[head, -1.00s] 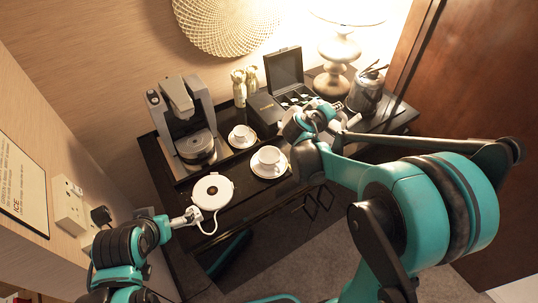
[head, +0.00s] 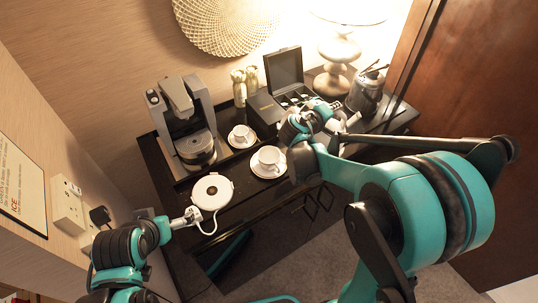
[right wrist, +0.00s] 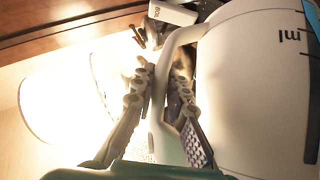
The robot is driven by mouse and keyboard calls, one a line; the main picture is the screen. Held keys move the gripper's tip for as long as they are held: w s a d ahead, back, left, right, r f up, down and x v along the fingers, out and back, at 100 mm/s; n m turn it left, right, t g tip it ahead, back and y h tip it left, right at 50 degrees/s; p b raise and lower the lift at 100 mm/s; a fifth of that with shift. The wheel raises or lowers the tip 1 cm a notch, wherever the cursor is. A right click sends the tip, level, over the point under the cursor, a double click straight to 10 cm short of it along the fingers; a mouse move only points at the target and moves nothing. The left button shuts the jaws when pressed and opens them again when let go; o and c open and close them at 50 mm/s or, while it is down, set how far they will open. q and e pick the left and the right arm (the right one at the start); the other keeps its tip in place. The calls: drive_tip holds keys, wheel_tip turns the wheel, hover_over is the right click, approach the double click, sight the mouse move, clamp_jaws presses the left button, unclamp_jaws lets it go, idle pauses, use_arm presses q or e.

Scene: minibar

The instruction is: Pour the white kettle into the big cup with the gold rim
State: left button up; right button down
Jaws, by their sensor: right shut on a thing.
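The white kettle (right wrist: 255,85) fills the right of the right wrist view, with "ml" marked on its side. Its handle (right wrist: 163,100) runs between the fingers of my right gripper (right wrist: 165,95), which is shut on it. In the head view my right gripper (head: 318,120) is above the tabletop, right of the cups, and the arm hides most of the kettle. The bigger white cup (head: 268,154) stands upright on a saucer (head: 264,173); its gold rim is too small to make out. My left gripper (head: 193,215) is beside a white round base; its finger gap is unclear.
The white round base (head: 212,191) with a cord lies on the dark table at front left. A smaller cup (head: 240,132) stands behind the bigger one. A coffee machine (head: 188,125), an open black box (head: 284,75), a lamp (head: 339,55) and a dark canister (head: 366,93) line the back.

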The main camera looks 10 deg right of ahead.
drive_tip(key=shift+w+a+n+h+b, duration=0.1)
drive_tip(key=shift+a+n+h+b, duration=0.2)
drive_tip(key=shift+a+b, duration=0.15)
idle(1.4)
drive_tip(key=shift+a+f+n+h+b, duration=0.1)
drive_tip(key=shift+a+n+h+b, duration=0.2)
drive_tip(key=shift+a+b, duration=0.2)
idle(4.7)
